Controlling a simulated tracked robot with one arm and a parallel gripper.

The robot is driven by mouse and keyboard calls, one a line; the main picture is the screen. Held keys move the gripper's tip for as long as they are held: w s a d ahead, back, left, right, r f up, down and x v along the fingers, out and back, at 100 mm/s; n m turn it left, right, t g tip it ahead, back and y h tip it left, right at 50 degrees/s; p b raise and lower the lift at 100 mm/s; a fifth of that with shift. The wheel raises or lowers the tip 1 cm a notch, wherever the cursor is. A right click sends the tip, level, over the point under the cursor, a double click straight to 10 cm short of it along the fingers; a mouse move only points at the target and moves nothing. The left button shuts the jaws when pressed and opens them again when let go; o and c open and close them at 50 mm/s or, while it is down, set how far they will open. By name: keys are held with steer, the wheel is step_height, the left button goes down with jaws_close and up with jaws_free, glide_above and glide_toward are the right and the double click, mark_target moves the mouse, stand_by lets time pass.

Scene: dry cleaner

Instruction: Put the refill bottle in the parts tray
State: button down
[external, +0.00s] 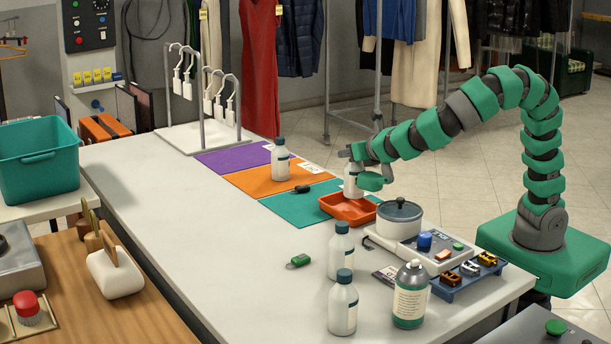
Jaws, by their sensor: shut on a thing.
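My gripper (368,178) is shut on a white bottle (351,181), gripping it from the right side. The bottle is upright, over or in the orange-red tray (335,205); I cannot tell whether its base touches the tray floor. The tray sits at the right edge of the teal mat (290,208). Similar white bottles with dark caps stand elsewhere: one on the orange mat (250,180), and two near the table's front, a farther one (340,252) and a nearer one (343,305).
A lidded grey pot (399,217) on a control unit stands just right of the tray. A labelled grey bottle (410,296) and a blue rack (466,281) are near the front right. A green tag (299,260) lies on the table.

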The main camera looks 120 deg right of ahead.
mark_target(347, 165)
steer(key=f, duration=0.1)
steer(key=w+d+f+b, duration=0.2)
steer(key=shift+w+f, duration=0.15)
steer(key=shift+f, duration=0.2)
steer(key=c, duration=1.1)
jaws_free()
steer(key=shift+c, duration=0.2)
steer(key=a+r+p, duration=0.2)
steer(key=a, duration=0.1)
steer(key=shift+r, duration=0.2)
step_height(347, 165, up, 6)
steer(key=shift+f+p, duration=0.1)
steer(key=shift+p, duration=1)
